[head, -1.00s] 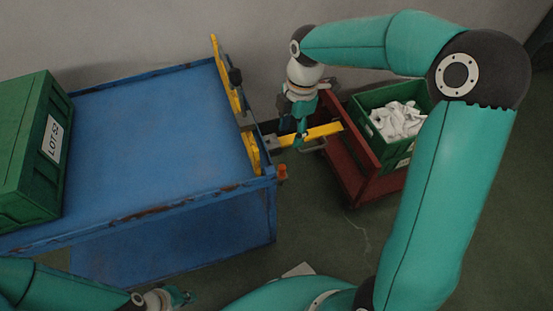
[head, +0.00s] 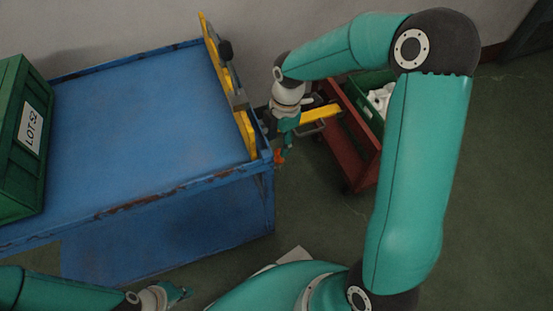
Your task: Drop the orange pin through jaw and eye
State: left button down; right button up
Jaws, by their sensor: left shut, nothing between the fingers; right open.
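The orange pin (head: 279,156) is small and sits at the right end of the blue cart, by its near corner. My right gripper (head: 282,148) points down right at the pin, with its fingers open; whether they touch it I cannot tell. A yellow drawbar (head: 321,114) reaches from the red trolley toward the blue cart; its eye end is hidden behind my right gripper. The jaw cannot be made out clearly at the cart's yellow end fittings (head: 247,135). My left gripper (head: 184,293) is shut and empty at the bottom left, far from the pin.
A red trolley (head: 355,150) holds another green crate with white socks (head: 380,97). Floor between cart and trolley is clear.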

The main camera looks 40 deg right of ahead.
aim_at(279, 150)
jog(key=f, duration=0.1)
jog(key=f+b, duration=0.1)
jog(key=f, duration=0.1)
jog(key=f+b, duration=0.1)
jog(key=f, duration=0.1)
jog(key=shift+s+a, duration=0.2)
jog(key=shift+s, duration=0.05)
jog(key=shift+r, duration=0.1)
grip_shut()
